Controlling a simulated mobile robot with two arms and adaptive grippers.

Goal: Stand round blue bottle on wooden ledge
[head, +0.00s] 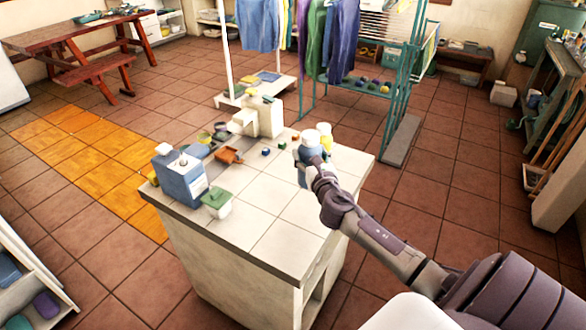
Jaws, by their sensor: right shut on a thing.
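My right gripper (312,160) reaches in from the lower right over the tiled white counter (265,232), near its far right edge. It is shut on a small blue thing with a pale top (310,138), which looks like the round blue bottle. The gripper covers part of it, and I cannot tell whether its base touches the counter. I cannot clearly make out which surface is the wooden ledge; a brown wooden bench (463,60) stands by the back wall. My left gripper is not in view.
A blue-grey box-shaped container (180,178) and a green-lidded tub (217,203) stand at the counter's left. The counter's front middle is clear. A teal rack (370,85) with hanging clothes stands behind.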

